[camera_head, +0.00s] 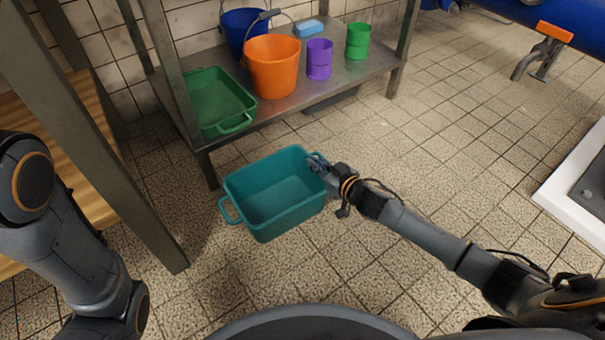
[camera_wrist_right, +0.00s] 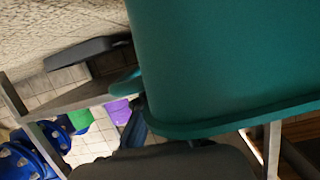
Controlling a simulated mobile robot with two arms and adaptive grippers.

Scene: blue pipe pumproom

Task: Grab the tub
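A teal rectangular tub (camera_head: 275,192) with a loop handle at each end is in front of the metal shelf in the head view. It is empty and seems to hang above the floor. My right gripper (camera_head: 318,162) is at the tub's right end and appears shut on the handle there; the fingertips are partly hidden. In the right wrist view the tub's wall (camera_wrist_right: 225,60) fills the upper right, with part of the handle (camera_wrist_right: 125,82) beside the gripper. My left arm shows at the left edge, but its gripper is out of view.
The metal shelf (camera_head: 285,108) holds a green tub (camera_head: 218,100), orange bucket (camera_head: 272,66), blue bucket (camera_head: 240,28), purple cup (camera_head: 319,60), green cup (camera_head: 358,41) and blue sponge (camera_head: 309,28). A metal post stands left. Tiled floor is clear at right, up to a white basin (camera_head: 578,185).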

